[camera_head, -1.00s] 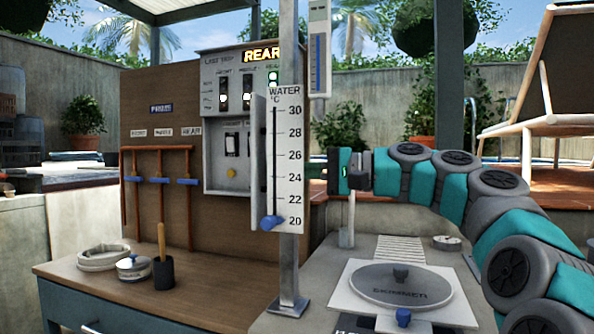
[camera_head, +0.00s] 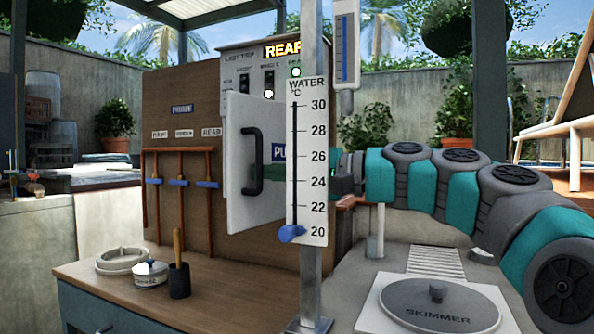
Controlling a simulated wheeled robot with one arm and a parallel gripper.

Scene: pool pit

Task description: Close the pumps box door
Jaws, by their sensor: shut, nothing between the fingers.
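The pumps box door (camera_head: 240,185) is a pale grey panel with a black bar handle (camera_head: 252,162) and a blue label that begins "PU". It stands in front of the lower part of the grey pump box (camera_head: 228,60) and covers its lower switches. Its near edge looks apart from the box, so it seems ajar. Its right side is hidden behind the water thermometer. My gripper (camera_head: 338,168) is just right of the thermometer, at about handle height, shut and partly hidden. I cannot tell whether it touches the door.
The white water thermometer (camera_head: 308,150) on a metal post (camera_head: 312,270) stands between the camera and the door. A skimmer lid (camera_head: 432,305) lies at lower right. A wooden counter (camera_head: 215,290) holds a white ring, a tin and a black cup. Brown pipes with blue handles stand behind.

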